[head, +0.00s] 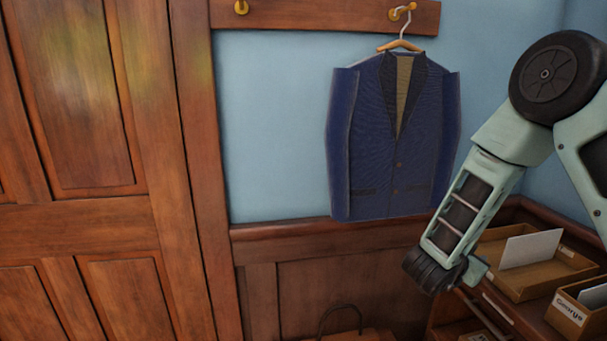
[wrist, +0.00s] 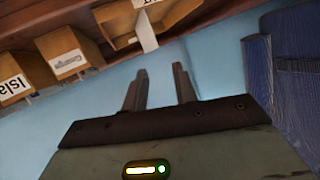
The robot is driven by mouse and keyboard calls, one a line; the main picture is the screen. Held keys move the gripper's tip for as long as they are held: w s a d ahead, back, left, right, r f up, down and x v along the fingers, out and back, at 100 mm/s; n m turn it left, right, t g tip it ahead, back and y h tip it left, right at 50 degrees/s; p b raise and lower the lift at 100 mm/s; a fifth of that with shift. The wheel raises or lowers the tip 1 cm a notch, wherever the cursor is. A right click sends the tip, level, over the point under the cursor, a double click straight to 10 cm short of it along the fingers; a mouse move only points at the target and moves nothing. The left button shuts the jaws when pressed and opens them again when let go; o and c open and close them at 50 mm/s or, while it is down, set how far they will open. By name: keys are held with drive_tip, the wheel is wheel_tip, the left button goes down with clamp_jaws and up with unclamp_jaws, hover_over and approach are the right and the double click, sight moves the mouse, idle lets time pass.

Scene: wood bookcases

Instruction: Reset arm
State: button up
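My gripper (wrist: 160,72) shows in the wrist view with its two dark fingers apart and only blue wall between them, so it is open and empty. In the head view my arm comes in from the right and bends down, with its dark wrist (head: 435,272) low beside the wooden shelf unit. The fingers are hard to make out there. A navy suit jacket (head: 375,150) hangs on a hanger to the left of my arm. Its blue cloth also shows at the right of the wrist view (wrist: 298,95).
An open wooden tray (head: 525,290) holding a white card (head: 531,249) and a labelled box (head: 570,318) sit on the shelf unit near my wrist. Labelled boxes (wrist: 65,55) also fill the wrist view's upper left. A panelled wooden door (head: 80,215) stands left.

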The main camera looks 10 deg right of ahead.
drive_tip(key=w+a+r+n+t+y, duration=0.1)
drive_tip(key=w+a+n+t+y, duration=0.1)
drive_tip(key=a+y, duration=0.35)
drive_tip(key=w+a+r+n+t+y, duration=0.1)
drive_tip(key=a+n+y, duration=0.1)
drive_tip(key=a, duration=0.6)
drive_tip(key=s+a+r+n+g+y, duration=0.1)
drive_tip(key=s+a+n+y, duration=0.3)
drive_tip(key=a, duration=0.4)
drive_tip(key=s+a+r+n+g+y, duration=0.1)
drive_tip(key=s+a+n+y, duration=0.2)
drive_tip(key=a, duration=0.5)
drive_tip(key=s+a+r+n+g+y, duration=0.1)
drive_tip(key=s+a+n+g, duration=0.2)
drive_tip(key=s, duration=0.5)
drive_tip(key=s+a+r+n+g+y, duration=0.1)
drive_tip(key=s+a+n+g, duration=0.1)
drive_tip(key=s+n, duration=0.35)
drive_tip(key=s+d+n+g+h, duration=0.2)
drive_tip(key=s+d+g+h, duration=0.1)
drive_tip(key=s, duration=0.9)
drive_tip(key=shift+s+d+r, duration=0.25)
drive_tip(key=shift+s+d, duration=0.1)
drive_tip(key=shift+d, duration=0.5)
